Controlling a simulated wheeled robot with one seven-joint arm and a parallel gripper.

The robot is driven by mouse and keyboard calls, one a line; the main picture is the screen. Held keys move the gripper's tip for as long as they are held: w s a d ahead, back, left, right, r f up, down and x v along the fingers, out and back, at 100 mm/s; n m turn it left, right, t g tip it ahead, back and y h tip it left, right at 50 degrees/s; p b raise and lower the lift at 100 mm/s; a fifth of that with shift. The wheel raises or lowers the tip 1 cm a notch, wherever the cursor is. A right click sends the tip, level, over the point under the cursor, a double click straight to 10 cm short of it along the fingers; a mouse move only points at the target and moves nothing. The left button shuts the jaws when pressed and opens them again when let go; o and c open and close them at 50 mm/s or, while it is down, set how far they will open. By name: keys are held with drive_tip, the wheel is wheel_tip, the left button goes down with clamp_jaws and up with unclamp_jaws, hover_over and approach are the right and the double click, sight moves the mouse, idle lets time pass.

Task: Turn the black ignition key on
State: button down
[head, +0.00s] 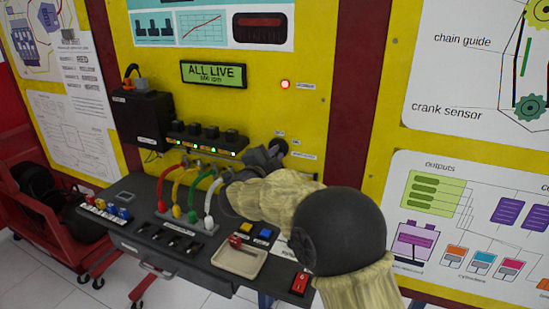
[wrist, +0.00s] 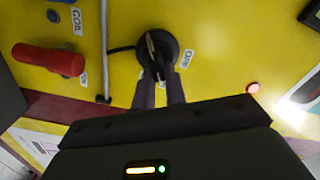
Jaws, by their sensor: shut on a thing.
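The black ignition key (wrist: 151,44) sits in a round black switch (wrist: 168,43) on the yellow panel in the wrist view. My gripper (wrist: 156,72) is shut on the key, with its two dark fingers reaching up to it from below. The key looks nearly upright in that view, tilted slightly. In the head view the round switch (head: 281,145) shows just beyond my gripper (head: 268,156), and the key itself is hidden there. A small white label (wrist: 183,59) is beside the switch; its text is hard to read.
A display (head: 213,73) reads "ALL LIVE", and a red lamp (head: 285,84) is lit. A red handle (wrist: 48,60) and a cable are near the switch. Coloured leads (head: 190,200) rise from the bench, which holds a shallow tray (head: 235,264) and a red rocker switch (head: 299,283).

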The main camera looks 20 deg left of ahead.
drive_tip(key=shift+f, duration=0.1)
drive_tip(key=c, duration=1.4)
unclamp_jaws()
drive_tip(key=shift+c, duration=0.2)
drive_tip(key=shift+s, duration=0.1)
drive_tip(key=s+a+b, duration=0.1)
drive_tip(key=s+b, duration=0.1)
drive_tip(key=s, duration=1.5)
drive_tip(key=shift+s+a, duration=0.15)
